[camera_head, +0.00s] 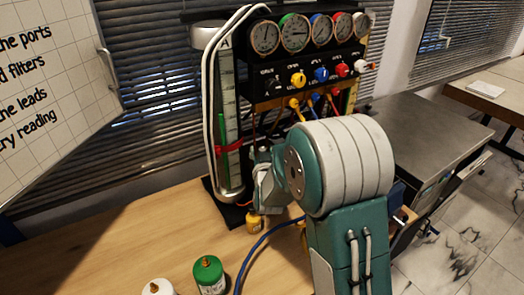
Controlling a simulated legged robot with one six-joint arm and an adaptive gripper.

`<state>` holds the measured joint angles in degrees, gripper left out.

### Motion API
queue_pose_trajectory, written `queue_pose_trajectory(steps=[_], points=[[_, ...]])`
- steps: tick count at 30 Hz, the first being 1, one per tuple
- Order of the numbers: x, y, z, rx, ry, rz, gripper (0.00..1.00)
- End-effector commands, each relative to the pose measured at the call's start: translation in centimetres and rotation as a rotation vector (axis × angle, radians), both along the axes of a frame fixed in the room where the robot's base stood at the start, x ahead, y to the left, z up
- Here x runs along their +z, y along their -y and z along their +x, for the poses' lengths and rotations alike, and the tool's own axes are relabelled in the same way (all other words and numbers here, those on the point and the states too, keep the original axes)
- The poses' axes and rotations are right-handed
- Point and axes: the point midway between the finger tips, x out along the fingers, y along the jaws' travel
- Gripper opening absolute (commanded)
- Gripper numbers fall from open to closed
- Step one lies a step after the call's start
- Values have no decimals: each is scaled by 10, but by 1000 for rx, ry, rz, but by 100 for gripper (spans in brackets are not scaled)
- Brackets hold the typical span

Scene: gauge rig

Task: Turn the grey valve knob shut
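The gauge rig (254,88) stands at the back of the wooden bench, with a row of round gauges above a row of valve knobs. The leftmost knob (274,85) is dark, and the rightmost knob (361,65) is whitish. No plainly grey knob can be picked out, and I cannot tell which knob the task means. My gripper (264,172) is low in front of the rig, right of the clear upright cylinder (230,130). My arm's large joint partly covers it. Its fingers are not clear, so I cannot tell whether it touches anything.
A green canister (208,274) and a white one (158,287) stand at the bench's front. A small yellow item (254,222) sits below my gripper. A blue hose (258,245) crosses the bench. A grey table (430,130) is right; the bench's left (110,245) is clear.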

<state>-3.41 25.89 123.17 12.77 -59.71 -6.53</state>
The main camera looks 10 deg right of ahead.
Motion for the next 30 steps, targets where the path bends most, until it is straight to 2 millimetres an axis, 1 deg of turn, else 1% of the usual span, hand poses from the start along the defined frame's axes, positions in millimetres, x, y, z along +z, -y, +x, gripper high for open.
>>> queue_pose_trajectory(steps=[1, 3, 11, 17, 23, 30], points=[[0, 0, 0, 0, 0, 0, 26], [0, 0, 0, 0, 0, 0, 0], [0, -1, 0, -2, 0, 0, 0], [0, -2, 1, -40, 0, 0, 0], [-1, -3, 1, -140, -1, 0, 0], [-1, -3, 1, -311, 0, 1, 0]])
